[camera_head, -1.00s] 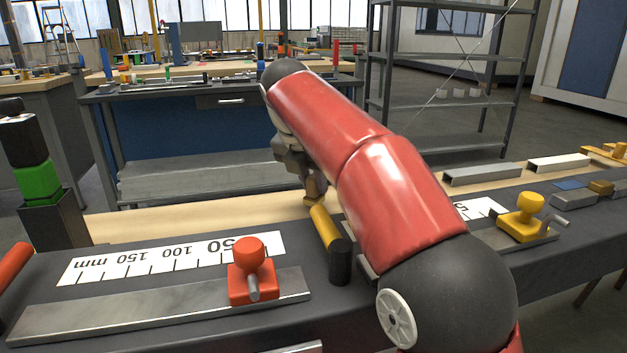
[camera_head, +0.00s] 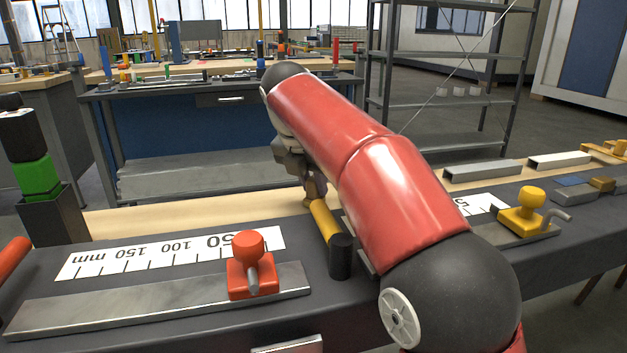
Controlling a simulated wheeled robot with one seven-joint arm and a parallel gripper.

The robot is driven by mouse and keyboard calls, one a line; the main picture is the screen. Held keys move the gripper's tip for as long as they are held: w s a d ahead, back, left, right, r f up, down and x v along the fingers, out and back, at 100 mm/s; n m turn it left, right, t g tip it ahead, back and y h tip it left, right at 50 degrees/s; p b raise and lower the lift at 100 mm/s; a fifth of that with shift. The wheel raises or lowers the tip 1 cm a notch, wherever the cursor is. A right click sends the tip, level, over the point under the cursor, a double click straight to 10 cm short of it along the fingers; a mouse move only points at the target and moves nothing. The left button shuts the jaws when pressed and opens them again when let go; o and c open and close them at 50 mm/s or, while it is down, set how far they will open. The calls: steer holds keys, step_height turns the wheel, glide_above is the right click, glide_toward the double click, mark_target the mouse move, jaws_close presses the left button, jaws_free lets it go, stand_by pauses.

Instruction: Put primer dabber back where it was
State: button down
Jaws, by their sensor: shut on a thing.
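My gripper (camera_head: 316,190) is partly hidden behind my red arm, on the far side of the bench. It is shut on the upper end of a yellow stick (camera_head: 325,220), which seems to be the primer dabber. The stick tilts down toward the camera and right. A black cylinder (camera_head: 341,257) shows at its near end; whether it is part of the dabber or a separate piece, I cannot tell. Whether the stick touches the bench top is also unclear. The finger pads are too small and covered to see well.
A red clamp (camera_head: 250,268) sits on a steel bar (camera_head: 150,312) beside a white mm scale (camera_head: 175,252). A dark square holder (camera_head: 55,218) with a green and black piece (camera_head: 38,177) stands left. A yellow clamp (camera_head: 527,213) is right of my arm.

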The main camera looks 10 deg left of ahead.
steer(key=c, duration=1.2)
jaws_free()
steer(key=shift+o, duration=0.2)
